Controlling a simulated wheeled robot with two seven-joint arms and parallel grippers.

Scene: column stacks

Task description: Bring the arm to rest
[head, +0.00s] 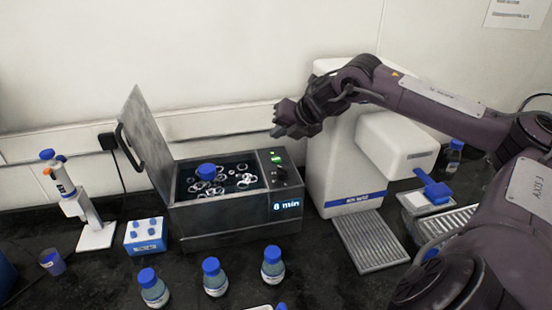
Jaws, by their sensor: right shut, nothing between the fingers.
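My right arm (440,103) comes in from the right edge of the head view, dark purple-grey with several joints. Its right gripper (277,132) is shut and empty. It hangs in the air in front of the white wall, above the right part of an open water bath, touching nothing that I can see. My left gripper is not in view.
The water bath (240,223) has its lid (148,138) raised, a blue-capped bottle (207,172) and rings inside, and shows "8 min". A white machine (340,160) stands right of it. Several blue-capped bottles (214,280) stand in front. A pipette stand (97,236) and small rack (145,237) are left.

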